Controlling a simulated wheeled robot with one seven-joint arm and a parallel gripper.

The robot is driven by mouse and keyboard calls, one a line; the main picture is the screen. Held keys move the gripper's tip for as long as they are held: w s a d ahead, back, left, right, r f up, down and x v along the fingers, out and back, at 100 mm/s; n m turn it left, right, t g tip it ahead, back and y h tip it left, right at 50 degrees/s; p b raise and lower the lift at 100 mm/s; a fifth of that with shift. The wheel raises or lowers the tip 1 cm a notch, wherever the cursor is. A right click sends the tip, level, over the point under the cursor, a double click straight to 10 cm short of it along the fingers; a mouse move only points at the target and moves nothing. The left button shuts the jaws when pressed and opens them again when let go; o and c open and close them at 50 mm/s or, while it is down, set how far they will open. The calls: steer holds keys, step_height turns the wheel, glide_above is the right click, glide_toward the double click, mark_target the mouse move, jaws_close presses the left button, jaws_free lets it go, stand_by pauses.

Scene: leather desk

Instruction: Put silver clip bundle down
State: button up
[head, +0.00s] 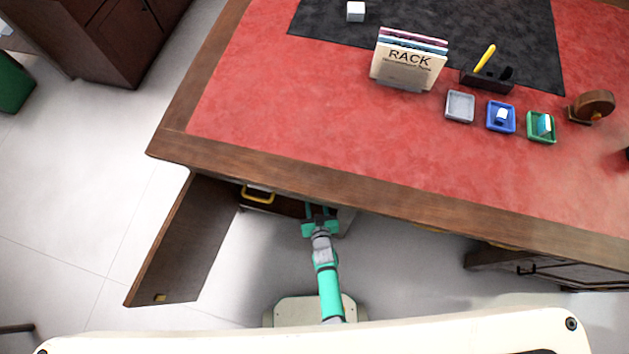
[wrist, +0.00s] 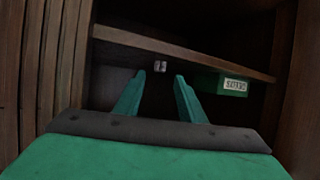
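A small silver thing, which looks like the silver clip bundle (wrist: 160,66), shows in the wrist view inside a dark wooden cabinet, just beyond and between my fingertips. It looks apart from both fingers. My gripper (wrist: 160,78) is open, with its two green fingers spread and nothing between them. In the head view my gripper (head: 319,210) reaches under the desk's front edge into the cabinet, and the silver thing is hidden there.
A wooden shelf board (wrist: 180,50) crosses above the fingers. A green labelled box (wrist: 222,84) stands at their right. The cabinet door (head: 180,240) hangs open at left. Trays, including a grey one (head: 460,106), and a rack (head: 405,65) stand on the red desk top (head: 300,120).

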steer(key=s+r+t, duration=0.1)
steer(key=s+r, duration=1.6)
steer(key=s, duration=0.1)
steer(key=s+a+r, duration=0.1)
steer(key=s+r, duration=0.2)
steer(key=r, duration=0.8)
steer(key=s+a+r+t+h, duration=0.1)
steer(key=s+r, duration=0.2)
steer(key=r, duration=0.8)
steer(key=shift+s+a+m, duration=0.2)
steer(key=shift+a+m, duration=0.05)
steer(key=shift+m, duration=0.15)
steer(key=shift+w+a, duration=0.1)
